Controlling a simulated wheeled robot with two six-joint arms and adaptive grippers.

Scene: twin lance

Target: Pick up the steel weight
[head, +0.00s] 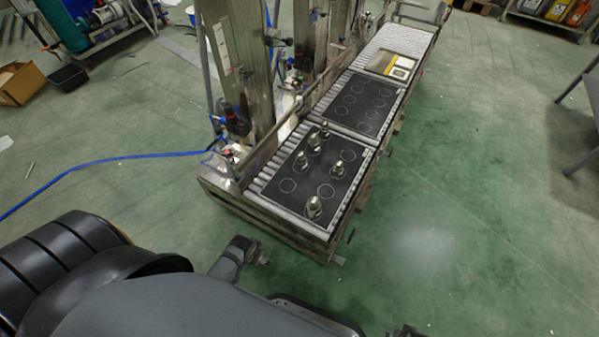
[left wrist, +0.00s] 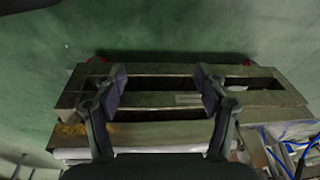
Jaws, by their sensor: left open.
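Several shiny steel weights with knobbed tops stand upright on the near black mat (head: 312,180) on the roller conveyor. One steel weight (head: 314,206) is at the mat's near edge, another weight (head: 338,168) is to the right, and another weight (head: 301,161) is to the left; more stand behind. Which one the task means, I cannot tell. My left gripper (head: 262,260) is low, short of the conveyor's near end and apart from the weights. In the left wrist view my left gripper (left wrist: 160,82) is open and empty. No weight shows there.
A second black mat (head: 362,101) with ring marks and a framed panel (head: 391,65) lie farther along the conveyor. Steel columns (head: 240,60) stand on its left side. A blue hose (head: 110,160) crosses the floor. Green floor (head: 470,190) is clear on the right.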

